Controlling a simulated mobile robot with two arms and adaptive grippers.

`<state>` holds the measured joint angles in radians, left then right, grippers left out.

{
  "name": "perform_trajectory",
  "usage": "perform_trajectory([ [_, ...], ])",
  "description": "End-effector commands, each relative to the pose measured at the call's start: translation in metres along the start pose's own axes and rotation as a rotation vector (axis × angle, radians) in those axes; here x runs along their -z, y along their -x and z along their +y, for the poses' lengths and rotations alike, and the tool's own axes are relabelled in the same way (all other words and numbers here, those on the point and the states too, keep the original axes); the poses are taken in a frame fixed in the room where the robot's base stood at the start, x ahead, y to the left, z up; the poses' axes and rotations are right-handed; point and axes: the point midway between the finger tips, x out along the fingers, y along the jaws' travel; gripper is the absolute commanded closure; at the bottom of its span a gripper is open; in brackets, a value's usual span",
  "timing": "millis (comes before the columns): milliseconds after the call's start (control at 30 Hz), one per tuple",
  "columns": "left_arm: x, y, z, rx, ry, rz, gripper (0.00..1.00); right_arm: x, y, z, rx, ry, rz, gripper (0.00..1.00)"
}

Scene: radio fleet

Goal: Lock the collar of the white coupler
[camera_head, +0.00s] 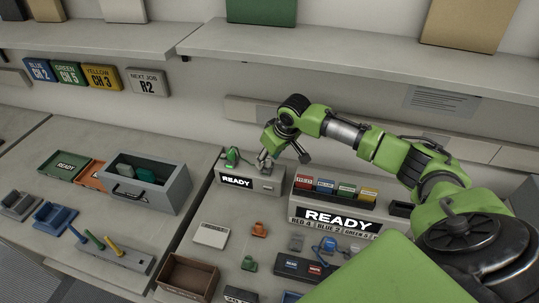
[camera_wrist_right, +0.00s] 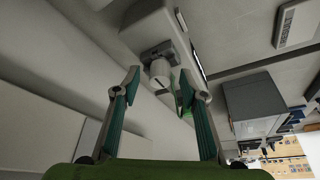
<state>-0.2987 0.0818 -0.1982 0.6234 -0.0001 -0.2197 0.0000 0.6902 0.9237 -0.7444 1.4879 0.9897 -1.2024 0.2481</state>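In the right wrist view, the white coupler (camera_wrist_right: 160,72) is a short white cylinder with a dark slot mark, seated against a dark grey block (camera_wrist_right: 158,50) on a pale housing. My right gripper (camera_wrist_right: 158,86) is open, with the coupler ahead of its fingertips, roughly centred between them and apparently untouched. In the head view, my right gripper (camera_head: 284,153) hangs over the small station (camera_head: 262,184) whose display reads READY. The coupler is hard to make out there beside the fingers. I cannot tell the collar's position. My left gripper is out of view.
A green device (camera_head: 232,156) stands just left of the gripper on the small station. A larger READY unit (camera_head: 340,218) with coloured modules is to the right. A grey bin (camera_head: 150,180) stands left; small parts and a brown tray (camera_head: 187,276) lie in front.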

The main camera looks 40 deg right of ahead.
Motion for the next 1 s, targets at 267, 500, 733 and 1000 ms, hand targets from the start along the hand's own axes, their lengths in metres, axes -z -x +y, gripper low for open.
perform_trajectory([
  [267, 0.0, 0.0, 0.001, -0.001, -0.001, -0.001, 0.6, 0.0, 0.0, 0.0, 0.0, 0.0, 0.0, 1.0],
  [500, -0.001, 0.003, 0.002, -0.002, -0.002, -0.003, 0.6, 0.0, 0.001, 0.0, -0.004, -0.01, 0.0, 1.0],
  [733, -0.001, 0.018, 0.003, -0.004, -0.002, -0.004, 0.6, 0.001, 0.003, -0.002, -0.034, -0.085, -0.001, 1.0],
  [1000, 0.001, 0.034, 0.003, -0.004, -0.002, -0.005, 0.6, 0.001, 0.003, -0.002, -0.075, -0.184, -0.001, 1.0],
])
